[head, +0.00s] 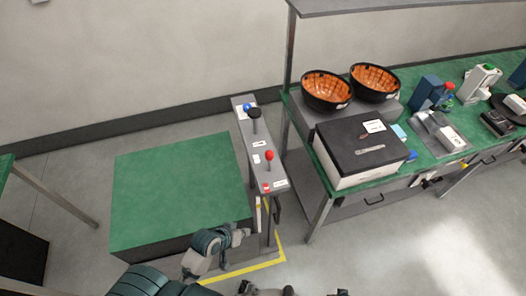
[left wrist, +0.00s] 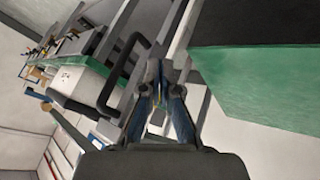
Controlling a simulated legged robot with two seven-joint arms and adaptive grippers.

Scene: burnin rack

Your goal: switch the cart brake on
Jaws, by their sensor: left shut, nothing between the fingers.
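The cart has a green top (head: 180,185) and stands left of the bench. A narrow grey panel (head: 262,172) runs along its right side. It carries a blue knob (head: 247,107), a black-knobbed lever (head: 254,114), a red-knobbed lever (head: 269,157) and small white labels. I cannot read which control is the brake. My left gripper (head: 243,234) is shut and empty near the cart's front right corner, below the panel. In the left wrist view my left gripper's fingers (left wrist: 165,80) point toward grey rails and a dark curved handle (left wrist: 122,72). My right gripper does not show clearly.
The green bench (head: 386,184) stands right of the panel, with a black-lidded white box (head: 360,150) and two orange-lined bowls (head: 326,90) (head: 375,82). Yellow floor tape (head: 240,271) borders the cart. Floor at the lower right is clear.

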